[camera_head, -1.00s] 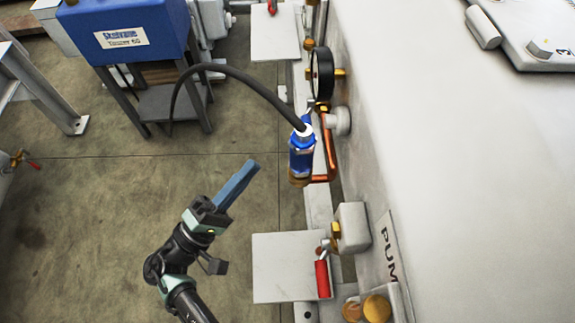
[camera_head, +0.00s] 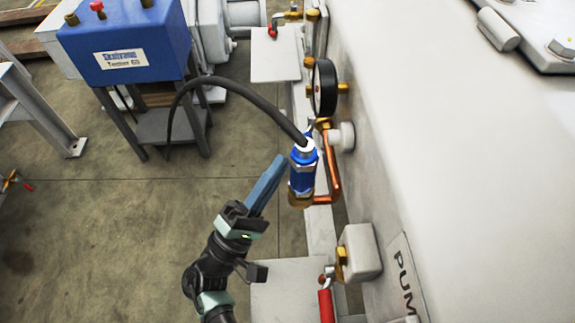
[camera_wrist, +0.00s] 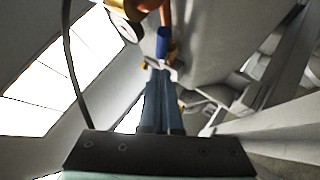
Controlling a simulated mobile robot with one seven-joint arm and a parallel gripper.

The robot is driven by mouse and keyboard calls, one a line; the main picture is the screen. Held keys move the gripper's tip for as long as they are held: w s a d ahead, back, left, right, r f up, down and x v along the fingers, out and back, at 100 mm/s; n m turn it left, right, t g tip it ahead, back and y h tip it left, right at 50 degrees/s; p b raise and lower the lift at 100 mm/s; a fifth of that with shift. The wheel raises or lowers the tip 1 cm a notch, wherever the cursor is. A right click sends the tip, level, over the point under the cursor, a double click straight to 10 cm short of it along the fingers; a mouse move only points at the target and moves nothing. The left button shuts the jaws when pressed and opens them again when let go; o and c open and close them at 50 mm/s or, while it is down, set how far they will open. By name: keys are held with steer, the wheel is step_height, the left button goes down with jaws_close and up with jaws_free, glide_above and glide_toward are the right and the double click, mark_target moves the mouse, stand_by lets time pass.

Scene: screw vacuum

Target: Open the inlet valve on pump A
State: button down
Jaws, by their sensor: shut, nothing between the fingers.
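My gripper (camera_head: 276,163) is shut and empty, its long blue-grey fingers pressed together and pointing up and right. In the head view its tips are just left of a blue fitting (camera_head: 303,175) with a black hose; I cannot tell whether they touch. The fingers fill the middle of the wrist view (camera_wrist: 160,95), with a blue part (camera_wrist: 163,42) beyond the tips. A red-handled valve (camera_head: 326,304) is below the fitting at the bottom edge, partly cut off. Another red handle (camera_head: 272,30) is at the top. Which one is pump A's inlet valve cannot be told; the visible label (camera_head: 408,281) reads only "PUM".
A large pale housing (camera_head: 450,150) fills the right side. A black round gauge (camera_head: 324,88) and copper pipe (camera_head: 334,170) stand beside the fitting. The black hose (camera_head: 240,80) arches to a blue box (camera_head: 130,45) on a stand.

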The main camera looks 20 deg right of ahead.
steer(key=shift+s+d+r, duration=0.2)
steer(key=shift+d+r, duration=0.15)
steer(key=shift+d, duration=0.1)
steer(key=shift+s+d+r, duration=0.15)
steer(key=shift+d+r, duration=0.15)
steer(key=shift+d, duration=0.15)
steer(key=r+n+y+p, duration=0.1)
steer(key=p, duration=0.3)
steer(key=r+n+y+p, duration=0.1)
steer(key=n+y+p, duration=0.1)
steer(key=p, duration=0.3)
steer(key=shift+s, duration=0.4)
steer(key=shift+a+f+n, duration=0.1)
steer(key=shift+f+n, duration=0.1)
steer(key=shift+n, duration=0.1)
